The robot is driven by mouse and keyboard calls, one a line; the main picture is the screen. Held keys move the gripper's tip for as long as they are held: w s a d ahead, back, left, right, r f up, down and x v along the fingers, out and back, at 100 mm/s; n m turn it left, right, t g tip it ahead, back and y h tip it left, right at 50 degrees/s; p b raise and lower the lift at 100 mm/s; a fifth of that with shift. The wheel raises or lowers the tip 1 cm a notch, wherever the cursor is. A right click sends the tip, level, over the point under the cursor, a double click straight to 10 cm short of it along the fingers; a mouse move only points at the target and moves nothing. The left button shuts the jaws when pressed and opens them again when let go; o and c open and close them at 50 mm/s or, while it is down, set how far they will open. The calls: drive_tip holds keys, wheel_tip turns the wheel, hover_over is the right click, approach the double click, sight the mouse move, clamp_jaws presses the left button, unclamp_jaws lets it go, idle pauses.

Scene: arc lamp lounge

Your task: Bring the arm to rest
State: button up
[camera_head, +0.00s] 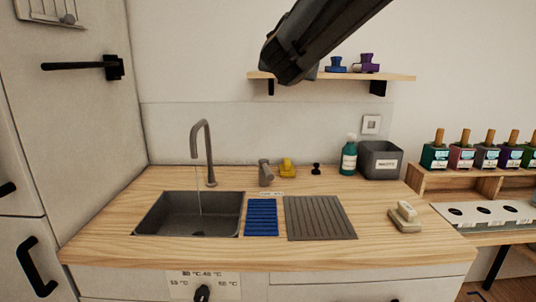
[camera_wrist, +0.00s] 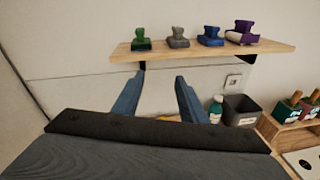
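My gripper (camera_wrist: 157,80) is open in the wrist view. Its two blue-grey fingers stand apart with only the pale wall between them, so it is empty. In the head view, my dark arm reaches in from the top right, raised above the counter and in front of the wall shelf. The fingers cannot be made out there.
The wall shelf (camera_wrist: 200,50) holds green (camera_wrist: 140,40), grey (camera_wrist: 179,38), blue (camera_wrist: 210,37) and purple (camera_wrist: 242,33) stamp-like objects. Below are a sink (camera_head: 188,215) with running tap (camera_head: 203,150), a green bottle (camera_head: 348,158) and a grey bin (camera_head: 380,160). The counter's front strip is clear.

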drive_tip(key=s+d+f+m+g+h, duration=0.1)
drive_tip(key=s+d+f+m+g, duration=0.3)
drive_tip(key=f, duration=0.4)
drive_tip(key=s+d+f+m+g+h, duration=0.1)
drive_tip(key=s+d+f+m+g, duration=0.1)
drive_tip(key=s+d+f+m, duration=0.5)
drive_tip(key=s+d+f+m+g+h, duration=0.1)
drive_tip(key=s+d+f+m+g, duration=0.2)
drive_tip(key=f, duration=0.7)
drive_tip(key=s+f+m+g+y, duration=0.2)
drive_tip(key=s+f+m+g, duration=0.1)
drive_tip(key=s+f+m, duration=0.5)
drive_tip(key=s+f+m+g+y, duration=0.2)
drive_tip(key=s+f+m+g, duration=0.2)
drive_tip(key=s+f+m, duration=0.5)
drive_tip(key=shift+s+a+m, duration=0.2)
drive_tip(key=shift+s+m, duration=0.7)
drive_tip(key=shift+s, duration=1.55)
